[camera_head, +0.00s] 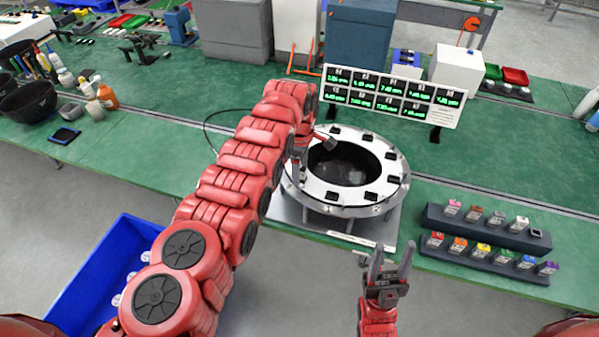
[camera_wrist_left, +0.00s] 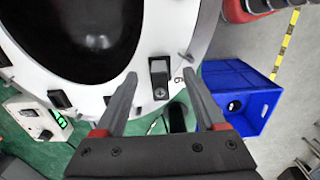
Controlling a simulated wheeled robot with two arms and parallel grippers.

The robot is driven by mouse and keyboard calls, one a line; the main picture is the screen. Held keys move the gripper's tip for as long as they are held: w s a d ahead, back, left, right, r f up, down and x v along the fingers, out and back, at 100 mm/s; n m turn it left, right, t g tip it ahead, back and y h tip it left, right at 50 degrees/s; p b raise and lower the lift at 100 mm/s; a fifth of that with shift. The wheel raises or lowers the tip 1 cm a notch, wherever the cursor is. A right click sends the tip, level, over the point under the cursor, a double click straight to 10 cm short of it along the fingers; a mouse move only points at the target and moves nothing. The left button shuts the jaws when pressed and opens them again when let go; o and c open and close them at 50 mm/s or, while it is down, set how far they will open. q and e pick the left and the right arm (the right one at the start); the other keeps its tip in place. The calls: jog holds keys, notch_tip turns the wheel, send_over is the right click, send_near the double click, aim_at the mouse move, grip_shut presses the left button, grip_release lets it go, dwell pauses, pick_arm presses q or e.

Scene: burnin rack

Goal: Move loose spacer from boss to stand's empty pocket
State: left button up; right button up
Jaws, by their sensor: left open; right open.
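A white ring fixture (camera_head: 299,187) with several black blocks around its dark centre stands on a grey base. In the left wrist view the ring (camera_wrist_left: 150,35) fills the upper left. A small black piece with a silver round part (camera_wrist_left: 160,80) sits on its rim beside a printed digit; I cannot tell whether it is the loose spacer. My left gripper (camera_wrist_left: 160,84) is open, its fingers either side of that piece; its fingertips are partly hidden in the head view. My right gripper (camera_head: 390,258) is open and empty. The dark two-step stand (camera_head: 480,231) holds several coloured pieces; a dark square pocket (camera_head: 538,233) at its upper right end looks empty.
A white display panel (camera_head: 393,95) with green readouts stands behind the ring. A blue bin (camera_head: 110,270) is on the floor at left; it also shows in the left wrist view (camera_wrist_left: 240,95). Green table is clear between panel and stand.

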dwell(0.3)
pick_arm(q)
grip_shut()
dwell(0.7)
jog(key=shift+r, duration=0.1)
dwell(0.6)
jog(key=shift+r+p, duration=1.95)
jog(key=shift+r, duration=0.05)
jog(key=shift+r+p, duration=0.6)
jog(key=shift+r, duration=0.35)
